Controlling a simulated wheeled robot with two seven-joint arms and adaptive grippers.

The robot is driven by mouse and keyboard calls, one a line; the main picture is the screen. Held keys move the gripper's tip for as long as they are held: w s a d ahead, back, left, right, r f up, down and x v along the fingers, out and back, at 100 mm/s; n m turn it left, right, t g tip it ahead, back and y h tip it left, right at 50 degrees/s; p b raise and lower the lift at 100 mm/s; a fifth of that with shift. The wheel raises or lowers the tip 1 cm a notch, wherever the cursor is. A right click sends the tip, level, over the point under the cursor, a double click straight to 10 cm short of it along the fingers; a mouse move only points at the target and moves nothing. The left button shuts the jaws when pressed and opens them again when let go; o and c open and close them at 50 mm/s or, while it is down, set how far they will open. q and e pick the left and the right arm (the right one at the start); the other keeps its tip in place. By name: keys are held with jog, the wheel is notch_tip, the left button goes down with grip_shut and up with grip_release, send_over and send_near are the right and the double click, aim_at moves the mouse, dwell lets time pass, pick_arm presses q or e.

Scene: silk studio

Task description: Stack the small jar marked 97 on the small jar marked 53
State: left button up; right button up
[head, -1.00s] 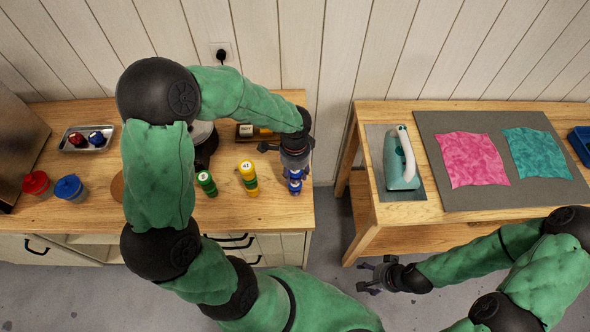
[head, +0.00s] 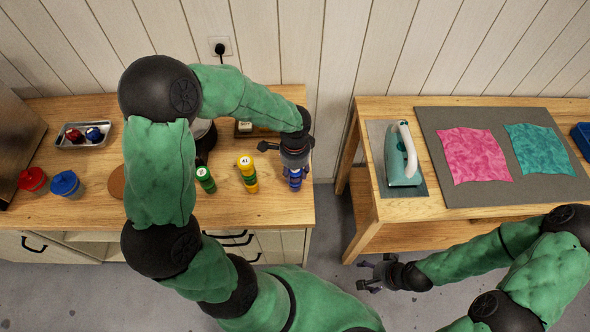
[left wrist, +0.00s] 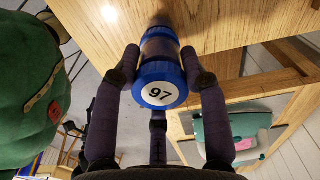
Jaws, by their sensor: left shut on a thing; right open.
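The jar marked 97 (left wrist: 160,92) has a blue lid with a white number disc and is between the fingers of my left gripper (left wrist: 160,78) in the left wrist view. In the head view my left gripper (head: 295,167) points down near the right end of the left counter, with blue jar parts (head: 295,184) showing under it. I cannot tell whether these are one jar or two touching, and no 53 is readable. My right gripper (head: 372,275) is open and empty, low in front of the ironing table.
Left of the blue parts stand a yellow stack marked 41 (head: 248,174) and green jars (head: 206,180). Red (head: 33,180) and blue (head: 67,185) lidded jars and a metal tray (head: 83,145) are further left. An iron (head: 402,160) stands on the other table.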

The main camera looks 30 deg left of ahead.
pick_arm(q)
jog(key=shift+f, duration=0.3)
jog(key=o, duration=1.3)
jog(key=shift+c, duration=0.2)
notch_tip(320, 180, up, 12)
jog(key=shift+f, duration=0.1)
